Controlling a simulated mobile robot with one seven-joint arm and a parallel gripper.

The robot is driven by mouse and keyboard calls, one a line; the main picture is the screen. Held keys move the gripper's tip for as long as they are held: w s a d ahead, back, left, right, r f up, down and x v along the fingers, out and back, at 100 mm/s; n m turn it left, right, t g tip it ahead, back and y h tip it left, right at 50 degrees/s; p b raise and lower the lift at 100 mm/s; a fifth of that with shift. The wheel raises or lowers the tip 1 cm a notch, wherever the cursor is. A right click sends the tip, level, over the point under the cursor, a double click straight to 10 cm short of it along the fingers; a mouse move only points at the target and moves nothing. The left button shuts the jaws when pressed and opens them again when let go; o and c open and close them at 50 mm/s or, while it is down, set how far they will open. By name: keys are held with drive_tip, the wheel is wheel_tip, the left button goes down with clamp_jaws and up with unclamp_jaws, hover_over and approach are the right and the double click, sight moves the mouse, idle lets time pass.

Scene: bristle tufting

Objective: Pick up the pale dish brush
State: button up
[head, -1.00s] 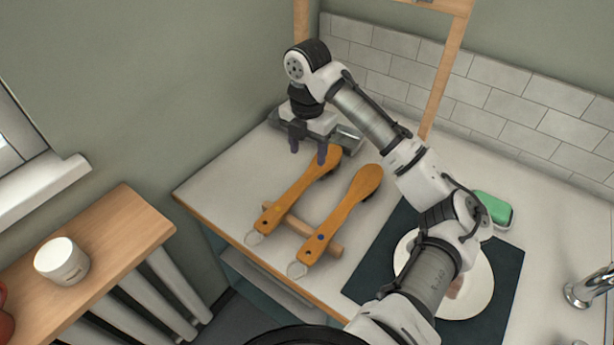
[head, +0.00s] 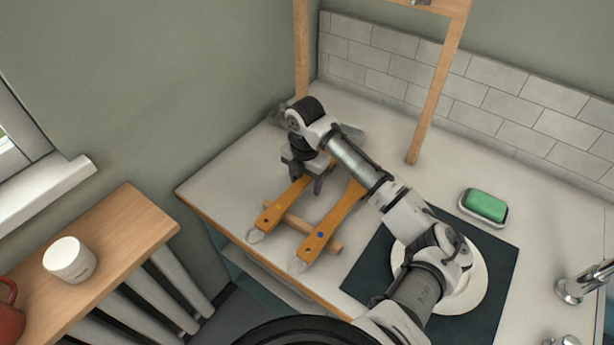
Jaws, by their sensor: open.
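Two dish brushes with orange-brown wooden handles lie side by side on the worktop, near ends propped on a wooden rest. My gripper (head: 306,177) is open and points down over the left brush. Its fingers appear on either side of that handle; whether they are down at its level is unclear. My gripper and arm hide the far ends of both brushes.
The wooden rest (head: 330,245) lies crosswise under the handles. To the right are a dark mat (head: 366,279) with a white plate (head: 479,285) and a green sponge (head: 486,204) in a dish. A wooden frame (head: 436,95) stands behind. The worktop front-left is clear.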

sight(305, 178)
clamp_jaws()
idle(0.3)
drive_tip(key=shift+r, duration=0.2)
wheel_tip(305, 178, up, 20)
drive_tip(key=b, duration=0.1)
drive_tip(key=shift+b, duration=0.4)
